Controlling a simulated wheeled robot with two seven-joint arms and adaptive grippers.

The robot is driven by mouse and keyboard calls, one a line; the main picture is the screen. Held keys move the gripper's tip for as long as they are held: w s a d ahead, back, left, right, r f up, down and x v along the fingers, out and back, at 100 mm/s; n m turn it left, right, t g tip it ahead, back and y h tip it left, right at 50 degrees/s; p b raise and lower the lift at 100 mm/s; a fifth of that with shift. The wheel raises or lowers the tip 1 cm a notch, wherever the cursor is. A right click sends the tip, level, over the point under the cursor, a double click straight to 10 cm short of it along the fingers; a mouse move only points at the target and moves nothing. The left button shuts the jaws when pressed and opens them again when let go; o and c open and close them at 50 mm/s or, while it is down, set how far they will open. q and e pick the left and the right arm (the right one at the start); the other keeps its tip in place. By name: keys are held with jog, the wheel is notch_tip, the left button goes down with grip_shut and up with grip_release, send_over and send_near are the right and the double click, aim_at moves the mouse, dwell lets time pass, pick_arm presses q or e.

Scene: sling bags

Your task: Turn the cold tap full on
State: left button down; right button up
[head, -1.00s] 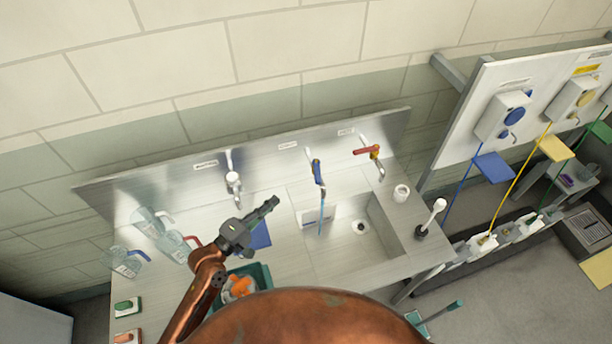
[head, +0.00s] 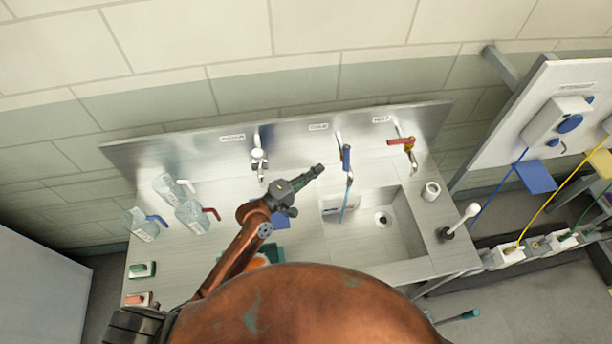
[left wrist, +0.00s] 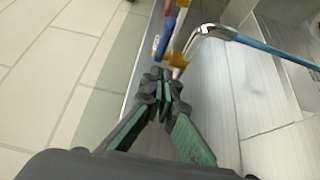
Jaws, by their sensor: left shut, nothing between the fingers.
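The cold tap has a blue lever (head: 346,158) and stands at the back of the steel sink, under a label on the splashback. Its blue lever also shows in the left wrist view (left wrist: 165,40), beyond my fingertips, with a brass body and curved metal spout. In the left wrist view the fingertips (left wrist: 160,84) are together, just short of the lever. My right gripper is out of view.
A red-levered tap (head: 402,142) stands to the right, and another tap (head: 259,160) to the left. The sink basin (head: 406,225) is below the cold tap. Clear jugs (head: 190,215) stand at the left. A white pot (head: 431,191) and a brush (head: 460,220) stand at the right.

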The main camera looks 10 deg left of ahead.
aim_at(346, 158)
pick_arm(q)
jog(key=shift+w+d+p, duration=0.3)
jog(key=shift+d, duration=0.6)
jog(key=shift+w+d+p, duration=0.25)
jog(key=shift+d+p, duration=0.05)
jog(key=shift+d, duration=0.55)
jog(key=shift+w+d+p, duration=0.3)
jog(key=shift+d, duration=0.6)
jog(key=d+p, duration=0.2)
jog(key=shift+s+d, duration=0.35)
